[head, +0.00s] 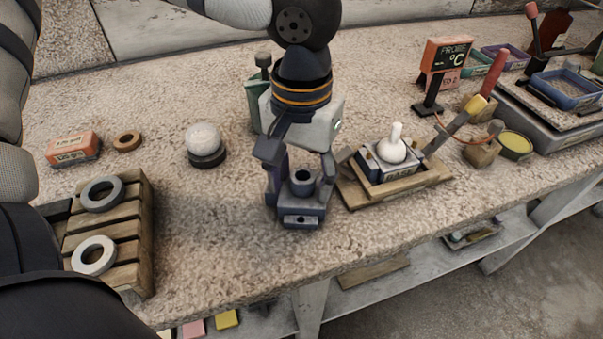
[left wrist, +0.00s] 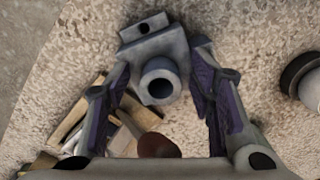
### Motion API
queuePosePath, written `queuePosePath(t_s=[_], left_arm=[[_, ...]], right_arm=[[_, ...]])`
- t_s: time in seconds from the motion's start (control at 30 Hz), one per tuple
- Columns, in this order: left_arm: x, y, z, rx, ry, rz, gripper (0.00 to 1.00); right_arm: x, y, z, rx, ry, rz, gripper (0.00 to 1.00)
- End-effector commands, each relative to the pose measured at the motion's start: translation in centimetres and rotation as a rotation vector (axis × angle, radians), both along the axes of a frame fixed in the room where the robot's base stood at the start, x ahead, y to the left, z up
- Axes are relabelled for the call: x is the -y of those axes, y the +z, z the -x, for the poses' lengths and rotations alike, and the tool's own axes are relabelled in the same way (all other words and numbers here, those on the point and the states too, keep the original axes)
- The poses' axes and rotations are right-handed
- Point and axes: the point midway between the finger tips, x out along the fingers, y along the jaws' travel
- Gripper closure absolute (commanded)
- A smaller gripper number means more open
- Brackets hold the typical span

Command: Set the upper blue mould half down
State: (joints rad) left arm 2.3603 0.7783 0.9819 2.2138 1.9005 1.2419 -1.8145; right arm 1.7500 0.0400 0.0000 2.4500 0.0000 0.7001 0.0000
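The upper blue mould half (head: 302,206) is a dark blue-grey block with a round collar on top and a holed lug in front. It is upright between the fingers of my left gripper (head: 298,172), which look pressed against its two sides. The left wrist view shows the mould half (left wrist: 158,80) between the fingertips (left wrist: 160,58). Whether its underside touches the bench, I cannot tell. The lower half, marked BASE (head: 402,172), is in a wooden tray (head: 398,192) just to the right, with a white plaster sphere (head: 391,149) in it. My right gripper is not in view.
The bench (head: 210,240) is clear left of the mould half; its front edge is close. A white sphere (head: 203,136) sits on a dark stand farther left. A slatted crate (head: 141,236) with two rings is at the left. A probe display (head: 446,54) stands behind the tray.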

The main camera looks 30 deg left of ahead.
Motion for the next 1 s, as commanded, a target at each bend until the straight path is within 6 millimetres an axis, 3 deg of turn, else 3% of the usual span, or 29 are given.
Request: queuePosePath(t_s=[0.17,0.5,0.6,0.73,1.0], left_arm=[[0.0,0.7,-0.1,0.003,0.0,0.001,0.51],[0.1,9.3,-0.1,0.005,0.0,0.003,0.51],[0.1,11.1,-0.1,0.003,-0.001,0.0,0.51],[0.1,12.2,0.0,0.0,-0.001,0.0,0.51],[0.1,12.3,0.0,-0.001,-0.002,0.0,0.51]], right_arm=[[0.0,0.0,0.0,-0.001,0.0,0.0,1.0],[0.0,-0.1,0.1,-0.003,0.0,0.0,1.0],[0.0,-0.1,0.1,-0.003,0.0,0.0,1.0],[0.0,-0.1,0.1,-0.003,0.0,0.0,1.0],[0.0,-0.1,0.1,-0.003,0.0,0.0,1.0]])
